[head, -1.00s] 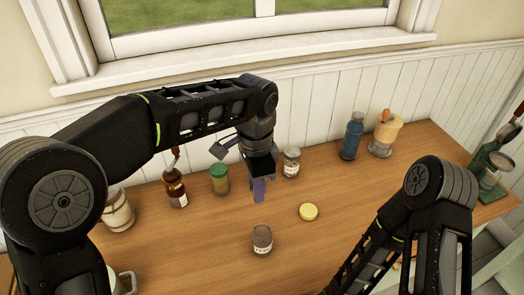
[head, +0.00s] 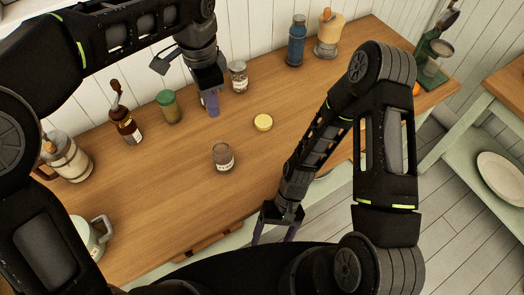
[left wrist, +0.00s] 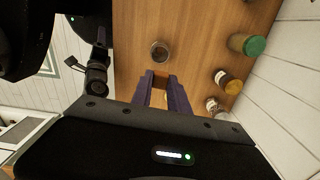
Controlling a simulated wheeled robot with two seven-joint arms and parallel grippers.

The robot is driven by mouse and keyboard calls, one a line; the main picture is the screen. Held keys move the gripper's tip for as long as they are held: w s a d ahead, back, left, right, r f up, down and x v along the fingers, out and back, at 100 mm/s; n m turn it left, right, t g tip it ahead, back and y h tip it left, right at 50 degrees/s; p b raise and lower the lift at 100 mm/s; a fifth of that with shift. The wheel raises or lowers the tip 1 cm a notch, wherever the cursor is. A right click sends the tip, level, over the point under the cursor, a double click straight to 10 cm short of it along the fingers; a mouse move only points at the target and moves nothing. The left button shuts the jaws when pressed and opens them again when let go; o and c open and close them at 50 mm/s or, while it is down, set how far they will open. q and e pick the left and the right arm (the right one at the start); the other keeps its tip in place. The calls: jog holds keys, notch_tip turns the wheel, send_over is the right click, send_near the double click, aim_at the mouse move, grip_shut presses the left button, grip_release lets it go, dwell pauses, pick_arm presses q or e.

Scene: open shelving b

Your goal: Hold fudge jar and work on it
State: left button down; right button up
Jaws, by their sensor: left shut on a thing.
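An open glass jar (head: 222,157) with a pale label and dark contents stands upright on the table; its label is too small to read. It also shows in the left wrist view (left wrist: 160,52). A round yellow lid (head: 263,122) lies flat on the table to its right. My left gripper (head: 212,108) points down behind the jar, apart from it. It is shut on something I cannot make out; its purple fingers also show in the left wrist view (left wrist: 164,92). My right gripper (head: 275,232) is open and empty by the table's front edge.
A grinder (head: 126,126), a green-lidded jar (head: 170,107), another glass jar (head: 238,77) and a blue bottle (head: 297,42) stand along the back. A mug (head: 90,235) and a tankard (head: 68,158) are at left. The table around the open jar is clear.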

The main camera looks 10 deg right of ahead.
aim_at(223, 158)
notch_tip(223, 158, up, 9)
jog(key=w+a+g+y, duration=0.2)
jog(key=g, duration=0.1)
jog(key=w+r+m+t+y, duration=0.1)
jog(key=w+m+y, duration=0.2)
jog(key=m, duration=0.1)
jog(key=w+r+m+t+y, duration=0.1)
jog(key=w+m+t+y, duration=0.1)
jog(key=w+m+y, duration=0.1)
jog(key=w+a+r+m+t+y, duration=0.1)
jog(key=w+m+t+y, duration=0.1)
jog(key=w+m+y, duration=0.1)
jog(key=shift+w+r+m, duration=0.2)
jog(key=shift+w+m, duration=0.5)
jog(key=shift+m, duration=0.2)
jog(key=w+d+m+t, duration=0.1)
jog(key=w+m+t, duration=0.1)
jog(key=w+d+r+m+t+y, duration=0.1)
jog(key=w+d+m+t, duration=0.1)
jog(key=w+m+t, duration=0.1)
jog(key=w+d+m+t, duration=0.2)
jog(key=w, duration=0.1)
jog(key=shift+w+d+r+m+t+y, duration=0.1)
jog(key=shift+d+r+m+t+y, duration=0.1)
jog(key=shift+r+m+t+y, duration=0.15)
jog(key=shift+a, duration=0.1)
jog(key=x, duration=1.2)
